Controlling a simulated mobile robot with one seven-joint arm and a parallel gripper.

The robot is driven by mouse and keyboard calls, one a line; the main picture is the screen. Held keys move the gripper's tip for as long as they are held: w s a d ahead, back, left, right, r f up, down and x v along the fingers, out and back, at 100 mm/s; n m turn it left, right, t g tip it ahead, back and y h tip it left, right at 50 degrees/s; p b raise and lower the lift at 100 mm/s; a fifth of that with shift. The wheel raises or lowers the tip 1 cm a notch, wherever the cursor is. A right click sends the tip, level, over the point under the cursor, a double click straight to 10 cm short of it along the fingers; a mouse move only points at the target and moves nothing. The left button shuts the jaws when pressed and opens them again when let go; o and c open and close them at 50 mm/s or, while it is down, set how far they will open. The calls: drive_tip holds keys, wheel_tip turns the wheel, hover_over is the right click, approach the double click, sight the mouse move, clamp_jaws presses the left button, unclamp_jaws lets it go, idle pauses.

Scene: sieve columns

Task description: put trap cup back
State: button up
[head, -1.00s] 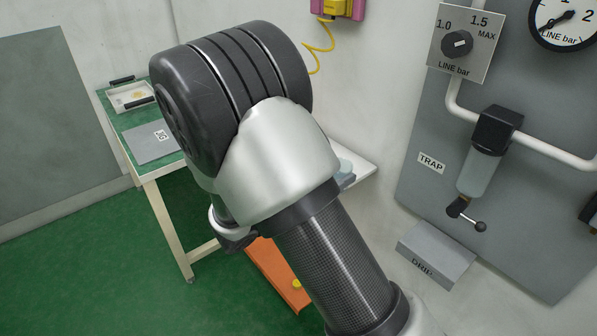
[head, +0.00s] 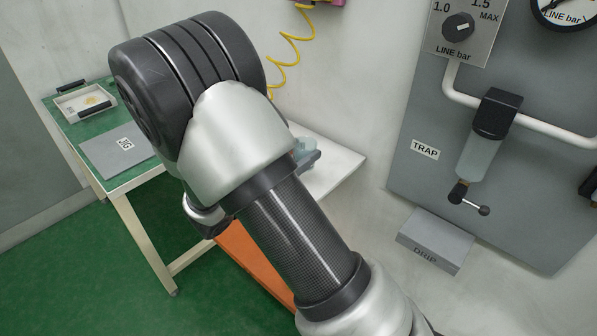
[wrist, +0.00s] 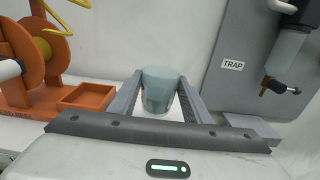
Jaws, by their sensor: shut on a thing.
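My gripper (wrist: 160,98) is shut on the trap cup (wrist: 161,82), a translucent blue-grey cup held upright between the two grey fingers in the wrist view. In the head view the cup (head: 306,146) shows only in part behind my arm, above a white shelf. The trap (head: 480,150) hangs on the grey panel beside the TRAP label (head: 425,148). It has a black head, a pale body and a small black valve with a lever below. In the wrist view the trap (wrist: 287,50) is to the right of the held cup, clearly apart from it.
A grey DRIP box (head: 436,240) juts out below the trap. A white pipe (head: 550,132) runs into the trap's head. The white shelf (head: 335,165) meets the wall. A green-topped table (head: 70,120) stands left. An orange reel (wrist: 60,50) with a tray is left of the cup.

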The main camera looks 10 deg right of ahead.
drive_tip(key=shift+f+b, duration=0.45)
drive_tip(key=shift+f, duration=1.7)
drive_tip(key=shift+f, duration=0.25)
drive_tip(key=o, duration=1.1)
drive_tip(key=shift+r, duration=0.1)
drive_tip(key=shift+o, duration=0.2)
